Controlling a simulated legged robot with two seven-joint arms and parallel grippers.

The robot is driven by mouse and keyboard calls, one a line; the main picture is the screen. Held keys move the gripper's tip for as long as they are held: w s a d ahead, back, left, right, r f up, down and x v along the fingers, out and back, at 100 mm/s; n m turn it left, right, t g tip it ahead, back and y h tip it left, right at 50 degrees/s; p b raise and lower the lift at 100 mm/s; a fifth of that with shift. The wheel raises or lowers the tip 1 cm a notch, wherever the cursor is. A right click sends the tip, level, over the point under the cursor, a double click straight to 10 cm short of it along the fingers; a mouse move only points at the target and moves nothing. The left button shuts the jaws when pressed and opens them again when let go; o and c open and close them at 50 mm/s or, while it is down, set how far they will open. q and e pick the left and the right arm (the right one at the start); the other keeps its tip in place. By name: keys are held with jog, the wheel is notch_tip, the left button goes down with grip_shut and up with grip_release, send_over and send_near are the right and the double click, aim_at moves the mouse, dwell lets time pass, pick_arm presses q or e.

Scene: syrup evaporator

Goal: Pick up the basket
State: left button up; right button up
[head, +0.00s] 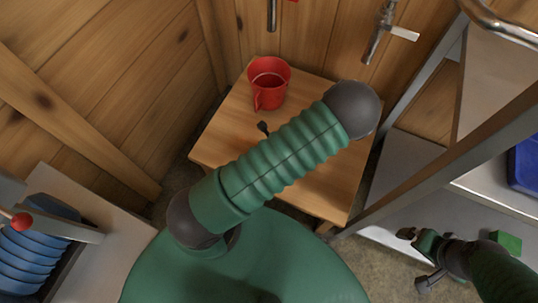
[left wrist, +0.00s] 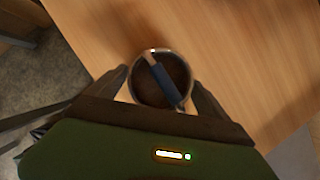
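In the left wrist view a round container (left wrist: 146,93) with a pale metal rim and dark inside stands on wood. A blue bar (left wrist: 161,82) lies across its mouth. I cannot tell whether this container is the basket. My left gripper (left wrist: 161,74) has its dark fingers apart, one on each side of the container; contact is not clear. In the head view that gripper is mostly hidden behind my green ribbed arm; a small dark tip beside the arm may be part of it. My right gripper (head: 414,260) is at the lower right, fingers apart and empty.
A metal-framed shelf (head: 400,155) at right holds a green block (head: 508,243) and a blue bin (head: 524,160). Blue plates (head: 28,262) sit in a rack at lower left.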

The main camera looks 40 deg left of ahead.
pick_arm(q)
jog(key=c, duration=1.7)
jog(key=shift+c, duration=0.6)
jog(key=shift+w+r, duration=0.1)
